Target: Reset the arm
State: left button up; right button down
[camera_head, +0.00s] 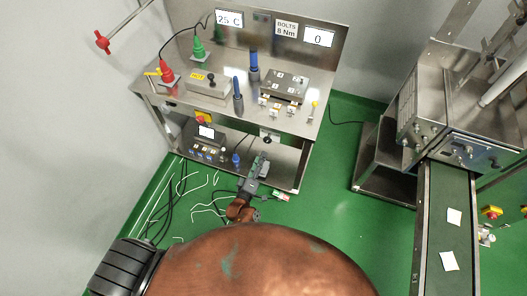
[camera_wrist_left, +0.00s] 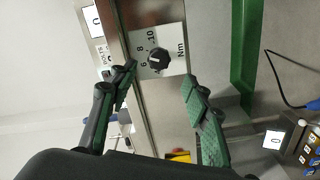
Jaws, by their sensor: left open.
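My left gripper (camera_head: 261,163) is at the front edge of the steel workbench (camera_head: 140,83), in front of a small white dial plate with a black knob (camera_head: 268,138). In the left wrist view the gripper (camera_wrist_left: 159,78) is open, with its green-padded fingers spread to either side and nothing between them. The black knob (camera_wrist_left: 158,61) shows beyond the fingertips, on a plate marked with numbers and "Nm". It looks apart from both fingers. My right gripper is not in view.
The bench carries a red tool (camera_head: 167,75), a green tool (camera_head: 198,49), blue-handled tools (camera_head: 254,66) and metal blocks. A lower shelf holds a display unit (camera_head: 207,132). A conveyor (camera_head: 437,218) with white packets stands right.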

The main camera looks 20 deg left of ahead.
pick_arm(q)
jog(key=shift+s, duration=0.7)
jog(key=s+a+f+m+g, duration=0.1)
jog(key=s+f+m+g, duration=0.2)
jog(key=s+f, duration=0.6)
jog(key=s+a+f+m+g, duration=0.25)
jog(key=s+f, duration=0.35)
jog(key=f, duration=0.6)
jog(key=s+a+f+m+g, duration=0.1)
jog(key=s+f+m+g, duration=0.25)
jog(key=s+f, duration=0.55)
jog(key=s+a+f+m+g, duration=0.1)
jog(key=s+a+f+g, duration=0.1)
jog(key=s, duration=0.8)
jog(key=s+a+f+m+g, duration=0.2)
jog(key=s+f, duration=0.4)
jog(key=s, duration=0.5)
jog(key=s+a+f+m+g, duration=0.2)
jog(key=s+a+f+g, duration=0.2)
jog(key=s, duration=0.7)
jog(key=shift+a+f+y, duration=0.4)
jog(key=shift+a+f, duration=0.15)
jog(key=shift+a, duration=0.1)
